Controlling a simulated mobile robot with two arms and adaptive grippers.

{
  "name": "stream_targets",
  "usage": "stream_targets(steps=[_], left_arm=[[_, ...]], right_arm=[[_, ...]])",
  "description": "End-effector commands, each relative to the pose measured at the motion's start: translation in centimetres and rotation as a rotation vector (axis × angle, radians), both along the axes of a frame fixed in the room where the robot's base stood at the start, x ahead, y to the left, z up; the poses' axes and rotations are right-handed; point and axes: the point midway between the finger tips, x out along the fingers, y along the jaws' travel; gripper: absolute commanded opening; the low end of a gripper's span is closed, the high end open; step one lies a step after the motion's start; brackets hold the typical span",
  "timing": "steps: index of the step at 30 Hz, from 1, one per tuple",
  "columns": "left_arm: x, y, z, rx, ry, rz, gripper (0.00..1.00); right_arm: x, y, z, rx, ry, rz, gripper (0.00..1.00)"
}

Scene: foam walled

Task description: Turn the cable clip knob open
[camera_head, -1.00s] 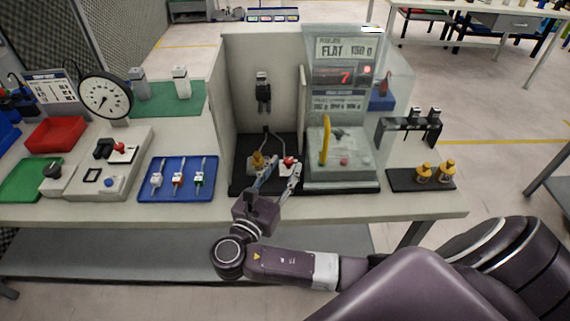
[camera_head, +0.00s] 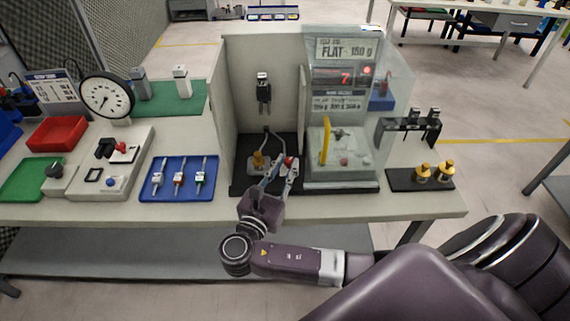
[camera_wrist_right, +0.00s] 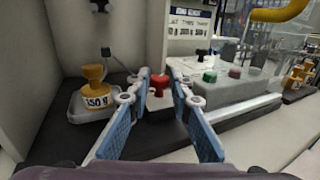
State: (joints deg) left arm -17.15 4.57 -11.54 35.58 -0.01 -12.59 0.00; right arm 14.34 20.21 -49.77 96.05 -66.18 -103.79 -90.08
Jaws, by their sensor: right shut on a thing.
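The red knob of the cable clip (camera_head: 289,160) is on the black base inside the walled booth. In the right wrist view the red knob (camera_wrist_right: 159,85) stands between the two blue-padded fingers of my right gripper (camera_wrist_right: 160,76). In the head view my right gripper (camera_head: 281,169) reaches in from the front, its fingers at the knob. It is shut on the knob. The fingers partly hide the knob and clip in the head view. How far the knob is turned cannot be made out. My left gripper is not in view.
A brass weight (camera_wrist_right: 94,90) sits on a small grey tray left of the fingers. The booth walls (camera_head: 240,100) stand at the left and back. A grey tester with a yellow handle (camera_head: 325,141) is close on the right. A blue tray (camera_head: 148,192) lies outside, left.

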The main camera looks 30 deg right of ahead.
Motion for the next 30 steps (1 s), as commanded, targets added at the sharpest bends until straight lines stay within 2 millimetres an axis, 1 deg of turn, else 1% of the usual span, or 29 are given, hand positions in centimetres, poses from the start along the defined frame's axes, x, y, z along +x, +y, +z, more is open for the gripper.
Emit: stream_targets(steps=[1,3,10,16,26,27,30], left_arm=[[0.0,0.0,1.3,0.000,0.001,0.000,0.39],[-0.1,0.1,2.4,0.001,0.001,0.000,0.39],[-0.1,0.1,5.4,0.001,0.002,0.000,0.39],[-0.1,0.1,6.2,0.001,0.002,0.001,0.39],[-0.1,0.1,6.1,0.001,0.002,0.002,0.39],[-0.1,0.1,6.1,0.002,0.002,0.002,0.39],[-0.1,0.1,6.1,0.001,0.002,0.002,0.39]], right_arm=[[-0.2,-0.1,0.6,-0.004,0.004,0.025,0.00],[-0.3,-0.2,0.8,-0.005,0.004,0.071,0.00],[-0.6,-0.6,0.7,-0.005,0.004,0.251,0.00],[-0.7,-0.6,0.3,-0.001,0.000,0.353,0.00],[-0.6,-0.6,0.2,0.000,-0.002,0.364,0.00],[-0.6,-0.6,0.2,0.000,-0.002,0.364,0.23],[-0.6,-0.6,0.1,0.001,-0.001,0.364,0.34]])
